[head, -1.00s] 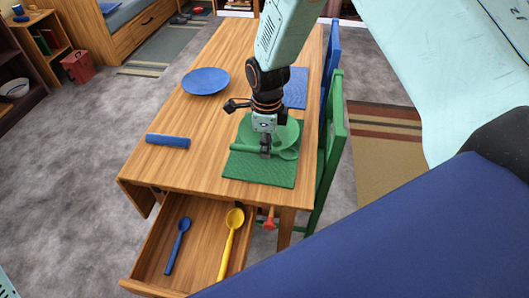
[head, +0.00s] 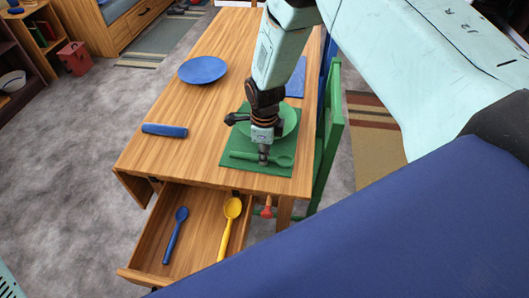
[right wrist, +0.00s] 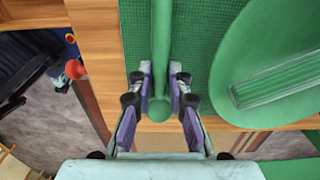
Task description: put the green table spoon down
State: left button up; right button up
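In the right wrist view the handle (right wrist: 161,40) runs between the fingers of the gripper (right wrist: 160,80); the bowl is out of frame. The green plate (head: 286,120) is on the mat behind the spoon, partly hidden by my gripper. My left gripper is not in view.
The wooden table (head: 205,120) also bears a blue plate (head: 202,70), a rolled blue cloth (head: 164,130) and a blue mat (head: 297,77). The open drawer (head: 150,245) holds a blue spoon (head: 175,235) and a yellow spoon (head: 229,225). A green chair (head: 327,140) stands at the right.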

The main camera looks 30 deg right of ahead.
jog(key=o, duration=0.4)
jog(key=shift+s+a+r, duration=0.15)
jog(key=shift+r, duration=0.1)
notch_tip(320, 180, up, 12)
jog(key=p, duration=0.1)
jog(key=s+f+n, duration=0.4)
jog(key=s+f, duration=0.1)
jog(key=s+f+n, duration=0.2)
jog(key=f, duration=0.1)
jog(key=shift+s+a+f, duration=0.2)
jog(key=shift+s+a, duration=0.05)
jog(key=shift+a, duration=0.1)
jog(key=s+f+n, duration=0.1)
jog(key=s, duration=0.1)
jog(key=s+f+n, duration=0.1)
jog(key=n, duration=0.1)
jog(key=s+f+n, duration=0.1)
jog(key=s, duration=0.1)
jog(key=shift+s+a+f+n, duration=0.2)
jog(key=shift+s+f+n, duration=0.15)
jog(key=shift+n, duration=0.05)
jog(key=s+f+n, duration=0.2)
jog(key=s+n, duration=1.2)
jog(key=s, duration=0.4)
jog(key=shift+s+a+f, duration=0.2)
jog(key=shift+s+f, duration=0.1)
jog(key=shift+f, duration=0.05)
